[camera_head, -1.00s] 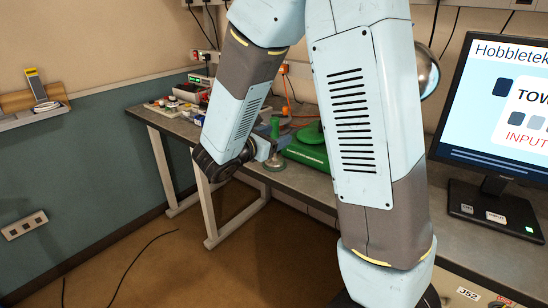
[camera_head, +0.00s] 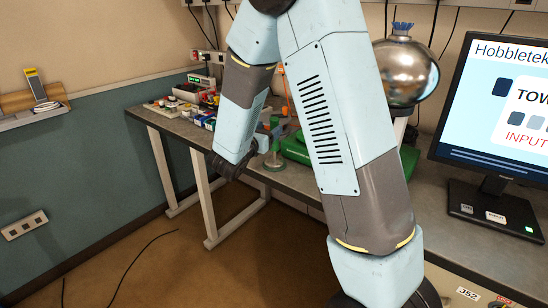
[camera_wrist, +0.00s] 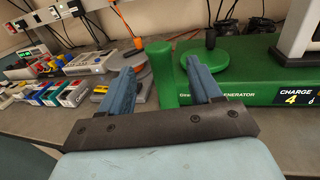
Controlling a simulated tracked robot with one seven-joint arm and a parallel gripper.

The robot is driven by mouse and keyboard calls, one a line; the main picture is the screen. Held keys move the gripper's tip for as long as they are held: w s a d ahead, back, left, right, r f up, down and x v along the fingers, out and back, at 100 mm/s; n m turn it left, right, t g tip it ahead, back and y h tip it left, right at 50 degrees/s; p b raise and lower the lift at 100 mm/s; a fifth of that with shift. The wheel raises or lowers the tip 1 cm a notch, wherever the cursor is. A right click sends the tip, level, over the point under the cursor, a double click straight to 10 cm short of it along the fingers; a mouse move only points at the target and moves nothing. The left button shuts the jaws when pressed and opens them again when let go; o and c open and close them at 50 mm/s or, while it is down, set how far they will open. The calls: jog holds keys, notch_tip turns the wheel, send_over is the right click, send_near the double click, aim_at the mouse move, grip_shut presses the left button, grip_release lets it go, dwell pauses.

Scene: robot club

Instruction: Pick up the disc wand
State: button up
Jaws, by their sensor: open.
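The disc wand (camera_wrist: 166,78) shows in the wrist view as an upright green cylindrical handle. Its lower part is hidden behind my gripper's dark crossbar. My gripper (camera_wrist: 162,66) is open, with one blue finger to the left of the handle and one to the right. Gaps show on both sides of the handle. I cannot tell how far along the fingers it stands.
A green charge generator (camera_wrist: 258,88) with a green disc (camera_wrist: 205,57) on top stands behind and right. Small coloured blocks (camera_wrist: 50,95) and a power supply (camera_wrist: 25,62) lie left. A silver sphere (camera_head: 405,72) and monitor (camera_head: 500,95) stand right on the bench (camera_head: 310,184).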

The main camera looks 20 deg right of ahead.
aim_at(272, 126)
jog(key=shift+x, duration=2.65)
jog(key=shift+f, duration=0.15)
grip_shut()
